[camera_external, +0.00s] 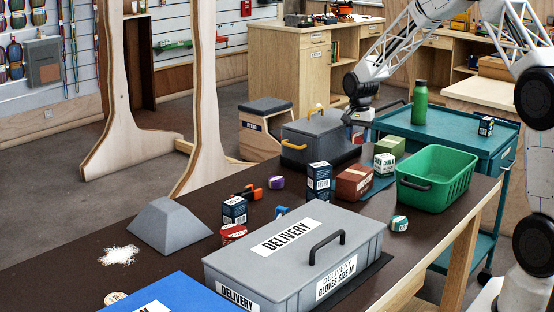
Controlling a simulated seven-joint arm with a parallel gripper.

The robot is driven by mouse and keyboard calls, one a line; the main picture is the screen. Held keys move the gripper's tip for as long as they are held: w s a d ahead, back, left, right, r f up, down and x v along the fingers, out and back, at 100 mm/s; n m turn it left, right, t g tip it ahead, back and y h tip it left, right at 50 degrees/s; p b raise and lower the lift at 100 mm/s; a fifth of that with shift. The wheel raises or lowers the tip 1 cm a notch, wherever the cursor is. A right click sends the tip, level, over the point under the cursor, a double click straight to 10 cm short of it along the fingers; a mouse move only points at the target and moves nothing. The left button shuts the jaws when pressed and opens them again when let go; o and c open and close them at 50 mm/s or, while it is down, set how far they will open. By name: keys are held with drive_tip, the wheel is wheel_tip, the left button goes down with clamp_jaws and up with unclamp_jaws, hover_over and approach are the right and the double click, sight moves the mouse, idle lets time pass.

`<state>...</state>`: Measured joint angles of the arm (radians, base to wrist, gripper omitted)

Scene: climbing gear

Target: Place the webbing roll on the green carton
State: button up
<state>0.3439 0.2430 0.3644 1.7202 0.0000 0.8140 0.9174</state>
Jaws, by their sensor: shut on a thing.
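The green carton (391,145) stands on the far part of the brown table, behind a small white-and-green box (384,163). My gripper (357,122) is above and left of the green carton in the picture, by the grey lidded box with yellow handles. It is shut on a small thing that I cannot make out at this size. Small roll-like items lie on the table: a purple one (277,182), a red one (233,233) and a green-and-white one (399,223). I cannot tell which of these, or the held thing, is the webbing roll.
A reddish-brown carton (353,182) and a dark blue box (319,182) stand near the green carton. A green bin (437,178) is to its right. The grey lidded box (309,140) is to its left. A grey delivery case (250,258) fills the front.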

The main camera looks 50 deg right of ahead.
drive_tip(key=s+d+r, duration=0.1)
drive_tip(key=s+d, duration=0.3)
drive_tip(key=s, duration=0.5)
drive_tip(key=s+d+r+n, duration=0.1)
drive_tip(key=s+d, duration=0.3)
drive_tip(key=s, duration=0.4)
drive_tip(key=shift+s+r+g+y, duration=0.15)
drive_tip(key=shift+s+g+y, duration=0.15)
drive_tip(key=shift+s+y, duration=0.1)
drive_tip(key=shift+w, duration=0.1)
hover_over(390, 141)
drive_tip(key=shift+d+f, duration=0.15)
drive_tip(key=shift+f, duration=0.6)
drive_tip(key=shift+f, duration=1.75)
drive_tip(key=shift+f, duration=0.1)
